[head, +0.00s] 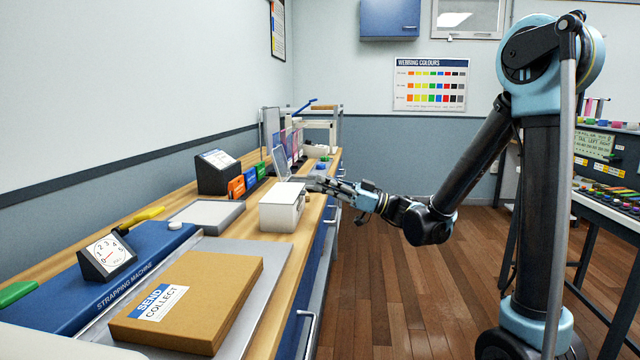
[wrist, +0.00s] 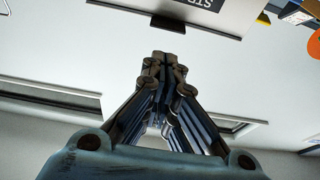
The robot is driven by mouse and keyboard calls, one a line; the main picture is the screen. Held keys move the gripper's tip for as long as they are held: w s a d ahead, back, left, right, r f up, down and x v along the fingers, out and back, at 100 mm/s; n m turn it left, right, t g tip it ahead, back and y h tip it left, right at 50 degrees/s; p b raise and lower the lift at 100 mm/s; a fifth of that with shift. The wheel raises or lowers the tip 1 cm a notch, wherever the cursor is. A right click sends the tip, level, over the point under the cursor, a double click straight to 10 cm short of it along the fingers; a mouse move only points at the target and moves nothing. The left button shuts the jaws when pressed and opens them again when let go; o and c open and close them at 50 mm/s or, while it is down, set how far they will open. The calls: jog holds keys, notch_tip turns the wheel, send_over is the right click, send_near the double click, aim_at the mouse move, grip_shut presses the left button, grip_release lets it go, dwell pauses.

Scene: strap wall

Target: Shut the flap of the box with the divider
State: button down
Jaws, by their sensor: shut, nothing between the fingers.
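A white box (head: 280,215) stands on the bench near its front edge in the head view. A thin, pale grey-blue panel (head: 280,162) stands tilted up just behind it and looks like a raised flap. I cannot see a divider or clearly see inside the box. My gripper (head: 312,184) is at the box's upper right, close to its top edge; I cannot tell whether they touch. In the wrist view my gripper (wrist: 165,62) is shut and empty, over a broad pale surface (wrist: 90,50) with dark slots. A grey panel (wrist: 220,20) with upside-down lettering is at the top.
A brown carton (head: 190,300) lies on a metal plate in the foreground, beside the blue strapping machine (head: 130,270). A grey tray (head: 207,214) is left of the white box. A black stand (head: 215,175) and coloured bins (head: 237,187) stand behind.

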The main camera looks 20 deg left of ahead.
jog(key=d+f+m+t+h, duration=0.4)
jog(key=d+f+m+h, duration=0.2)
jog(key=d+f, duration=0.65)
jog(key=s+d+f+m+t+h, duration=0.1)
jog(key=s+d+f+m+h, duration=0.2)
jog(key=d, duration=0.8)
jog(key=s+d+f+m+t+h, duration=0.1)
jog(key=s+d+f+m+h, duration=0.3)
jog(key=d, duration=0.8)
jog(key=s+d+f+m+t+h, duration=0.1)
jog(key=s+d+f+m+h, duration=0.3)
jog(key=d+m+h, duration=0.3)
jog(key=d+f+h, duration=0.1)
jog(key=d, duration=0.3)
jog(key=shift+d, duration=0.4)
jog(key=shift+f, duration=0.1)
